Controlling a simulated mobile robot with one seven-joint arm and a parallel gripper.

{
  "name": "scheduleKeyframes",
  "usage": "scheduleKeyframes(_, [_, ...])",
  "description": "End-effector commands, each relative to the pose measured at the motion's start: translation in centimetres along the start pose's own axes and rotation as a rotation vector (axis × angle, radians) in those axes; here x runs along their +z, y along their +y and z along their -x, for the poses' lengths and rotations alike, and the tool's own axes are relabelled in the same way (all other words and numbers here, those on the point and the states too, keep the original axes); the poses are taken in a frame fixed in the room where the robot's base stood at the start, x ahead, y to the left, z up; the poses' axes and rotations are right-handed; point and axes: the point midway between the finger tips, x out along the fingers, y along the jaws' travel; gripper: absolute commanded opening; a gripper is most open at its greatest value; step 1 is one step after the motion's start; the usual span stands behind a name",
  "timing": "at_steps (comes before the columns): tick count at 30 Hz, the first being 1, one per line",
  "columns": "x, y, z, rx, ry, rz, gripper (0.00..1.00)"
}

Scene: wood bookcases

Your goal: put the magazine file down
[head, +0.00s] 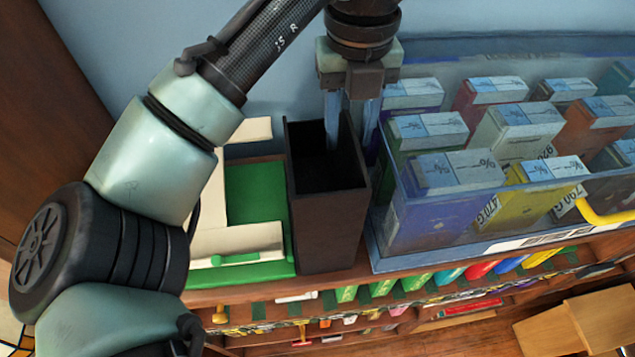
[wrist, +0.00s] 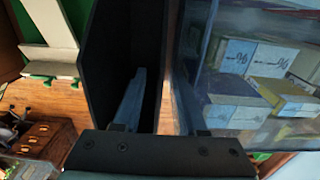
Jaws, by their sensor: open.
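The magazine file (head: 328,232) is a tall, dark, open-topped box standing upright on the top of the bookcase. My gripper (head: 351,145) points down over its right wall, jaws apart. One finger reaches into the file and the other is outside, between the file and the clear bin. In the wrist view, the dark file (wrist: 108,70) lies around the left finger of my gripper (wrist: 174,95), and the right finger is in front of the bin. The fingertip inside the file is partly lost in its dark interior.
A clear bin (head: 425,247) of coloured boxes stands close to the file's right. A green and white tray-like object (head: 255,200) is close on its left. A blue wall is behind. The bookcase's front edge (head: 400,277) runs just in front, with shelves of coloured items below.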

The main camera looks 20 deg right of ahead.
Motion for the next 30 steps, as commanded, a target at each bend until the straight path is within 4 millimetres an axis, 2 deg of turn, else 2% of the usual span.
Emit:
scheduleKeyframes(5, [0.0,0.0,-1.0,-0.002,0.001,0.001,0.41])
scheduleKeyframes(15, [0.0,0.0,-5.2,-0.001,0.0,0.001,0.41])
scheduleKeyframes(23, [0.0,0.0,-5.6,0.0,-0.002,0.001,0.41])
scheduleKeyframes(30, [0.0,0.0,-5.6,-0.001,-0.002,0.001,0.0])
